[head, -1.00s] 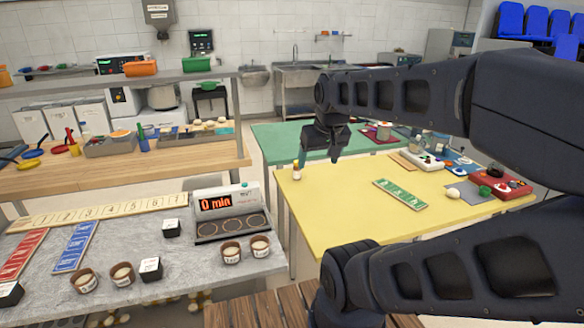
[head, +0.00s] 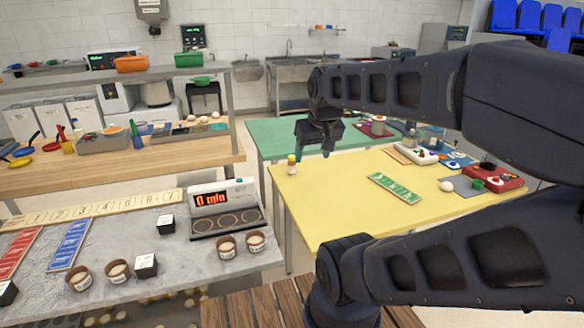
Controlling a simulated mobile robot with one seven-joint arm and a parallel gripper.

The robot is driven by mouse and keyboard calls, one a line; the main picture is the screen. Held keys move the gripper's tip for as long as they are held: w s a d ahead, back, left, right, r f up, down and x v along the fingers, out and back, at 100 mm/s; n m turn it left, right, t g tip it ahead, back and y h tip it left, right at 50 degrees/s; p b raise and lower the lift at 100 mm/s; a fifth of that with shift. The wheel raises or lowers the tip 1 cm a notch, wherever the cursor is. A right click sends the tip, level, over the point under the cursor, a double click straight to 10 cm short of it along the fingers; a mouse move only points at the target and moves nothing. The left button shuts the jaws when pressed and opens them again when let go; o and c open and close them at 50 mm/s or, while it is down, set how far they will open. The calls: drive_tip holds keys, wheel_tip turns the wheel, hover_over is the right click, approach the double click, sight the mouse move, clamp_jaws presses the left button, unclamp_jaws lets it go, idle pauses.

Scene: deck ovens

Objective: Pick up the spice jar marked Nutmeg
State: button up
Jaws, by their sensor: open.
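A small jar (head: 291,166) with a yellow cap stands upright near the far left corner of the yellow table (head: 330,210). It looks like a spice jar, but its label is too small to read, so I cannot tell whether it says Nutmeg. My gripper (head: 318,150) is open and points down, to the right of the jar in the picture. I see a gap between them, and nothing shows between the fingers. How high the gripper is above the table is hard to tell.
A green strip (head: 396,189) lies on the yellow table, with a red device (head: 495,178) and other items at its right. A green table (head: 275,139) stands behind. A grey counter (head: 110,240) at left holds a timer unit (head: 222,208) and several cups.

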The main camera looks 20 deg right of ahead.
drive_tip(key=m+g+h, duration=0.1)
drive_tip(key=m+h, duration=0.2)
drive_tip(key=m, duration=0.6)
hover_over(291, 157)
drive_tip(key=s+a, duration=0.2)
wheel_tip(291, 157, down, 22)
drive_tip(key=x, duration=1.1)
drive_tip(key=shift+s+d, duration=0.1)
drive_tip(key=shift+s, duration=0.1)
drive_tip(key=c, duration=1.1)
